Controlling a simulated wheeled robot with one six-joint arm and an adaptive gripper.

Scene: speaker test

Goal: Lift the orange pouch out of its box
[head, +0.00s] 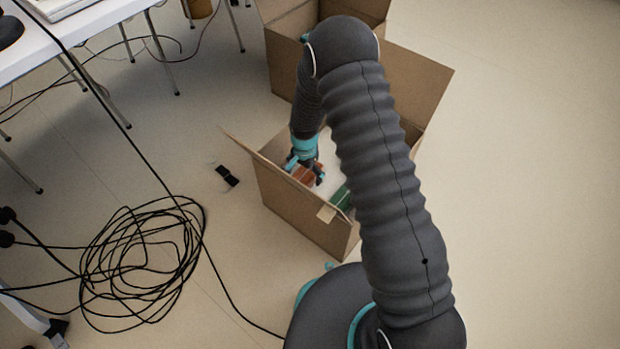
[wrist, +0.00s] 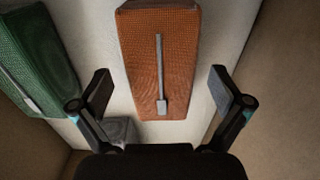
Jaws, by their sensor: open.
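The orange pouch (wrist: 143,60) lies in an open cardboard box (head: 300,218). In the wrist view it has a woven surface and a grey zip or strap down its middle. In the head view only a small part of the pouch (head: 304,174) shows beside my gripper (head: 306,177), which reaches down into the box. In the wrist view my gripper (wrist: 163,92) is open, with one finger on each side of the pouch's near end. A gap shows between each finger and the pouch. I cannot tell the height of the fingertips above it.
A green pouch (wrist: 38,58) lies left of the orange one on a white surface (wrist: 98,62); a small grey object (wrist: 122,130) sits near the left finger. Box flaps stand open. Coiled black cable (head: 140,262) and a small black item (head: 227,175) lie on the floor left.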

